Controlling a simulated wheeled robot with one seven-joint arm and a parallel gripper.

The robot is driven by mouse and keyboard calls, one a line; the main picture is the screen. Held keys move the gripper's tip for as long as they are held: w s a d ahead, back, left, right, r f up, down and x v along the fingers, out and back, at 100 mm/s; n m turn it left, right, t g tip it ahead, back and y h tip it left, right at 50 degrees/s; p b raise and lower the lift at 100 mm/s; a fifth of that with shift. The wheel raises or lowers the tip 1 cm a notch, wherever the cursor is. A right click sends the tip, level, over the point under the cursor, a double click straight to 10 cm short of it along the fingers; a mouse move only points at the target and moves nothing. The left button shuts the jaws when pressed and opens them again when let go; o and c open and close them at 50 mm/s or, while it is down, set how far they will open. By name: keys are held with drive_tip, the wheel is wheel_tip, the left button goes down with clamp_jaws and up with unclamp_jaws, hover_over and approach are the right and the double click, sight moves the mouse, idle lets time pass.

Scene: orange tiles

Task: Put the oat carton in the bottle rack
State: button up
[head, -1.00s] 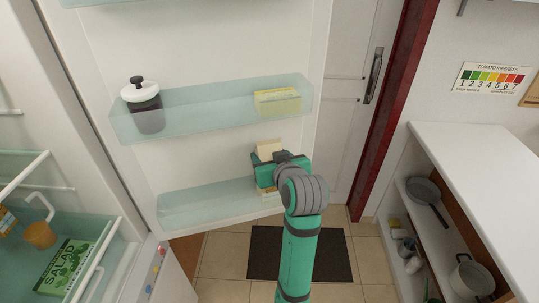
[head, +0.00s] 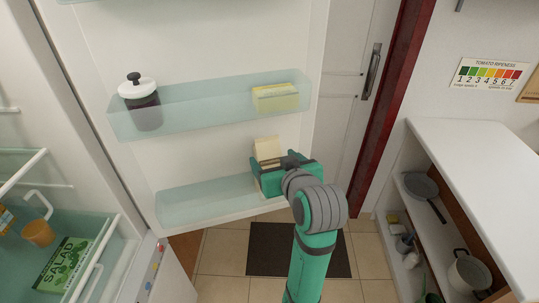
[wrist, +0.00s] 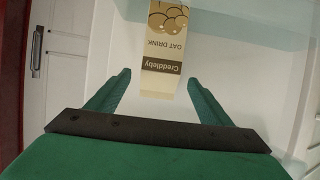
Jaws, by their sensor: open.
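The oat carton (head: 267,149), cream and brown with "OAT DRINK" lettering, stands at the right end of the lower clear door shelf, which looks like the bottle rack (head: 200,203). Its lower part is hidden behind my gripper in the head view. My gripper (head: 266,176) is open in front of the carton. In the wrist view, the carton (wrist: 164,50) appears upside down, centred between the spread fingertips (wrist: 158,80), with a gap on each side. Whether its base rests on the rack floor is hidden.
The upper door shelf (head: 205,110) holds a dark jar with a white lid (head: 140,100) and a yellow pack (head: 275,97). The fridge interior with a salad pack (head: 67,265) is at left. A white counter (head: 480,180) with pans below is at right.

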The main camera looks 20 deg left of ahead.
drive_tip(key=v, duration=0.5)
drive_tip(key=s+d+f+m+t+h, duration=0.1)
drive_tip(key=s+d+f+m+h, duration=0.15)
drive_tip(key=f, duration=0.65)
drive_tip(key=s+d+f+m+t+h, duration=0.1)
drive_tip(key=s+d+f+m, duration=0.2)
drive_tip(key=f, duration=0.5)
drive_tip(key=s+d+f+m+t+h, duration=0.1)
drive_tip(key=s+d+f+m+h, duration=0.2)
drive_tip(key=f, duration=0.6)
drive_tip(key=s+d+f, duration=0.1)
drive_tip(key=s+d, duration=0.1)
drive_tip(key=s, duration=1.2)
drive_tip(key=s+d+f+n+t+h, duration=0.1)
drive_tip(key=s+d+f, duration=0.1)
drive_tip(key=s, duration=1.2)
drive_tip(key=shift+d, duration=0.4)
